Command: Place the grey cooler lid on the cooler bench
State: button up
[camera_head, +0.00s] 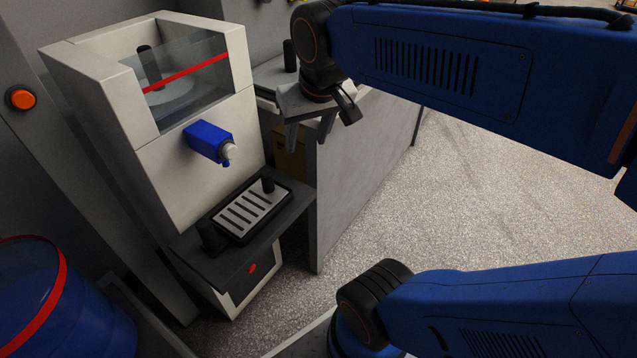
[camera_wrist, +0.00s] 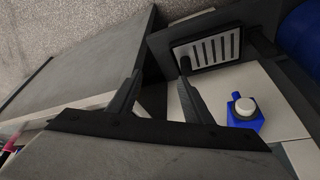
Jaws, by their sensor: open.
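My gripper (camera_head: 308,132) is open, with nothing seen between its fingers, and points down near the front end of the grey bench (camera_head: 355,165). In the wrist view its fingers (camera_wrist: 160,78) are spread, with the bench's side beyond at the left. A pale grey disc (camera_head: 172,97) with a black upright handle sits behind the clear window on top of the white cooler (camera_head: 195,140); it looks like the cooler lid. Another black knob (camera_head: 290,56) stands behind my gripper on the bench side; what it belongs to is mostly hidden, so I cannot be sure which is the lid.
A blue tap (camera_head: 208,141) juts from the cooler's front above a slotted tray (camera_head: 250,210) with black upright grips; both show in the wrist view, the tap (camera_wrist: 244,114) at lower right. A blue drum (camera_head: 70,315) with a red rim stands lower left. Speckled floor at right is clear.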

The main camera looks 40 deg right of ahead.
jog(key=s+a+f+n, duration=0.2)
jog(key=s+f, duration=0.5)
jog(key=shift+y, duration=0.4)
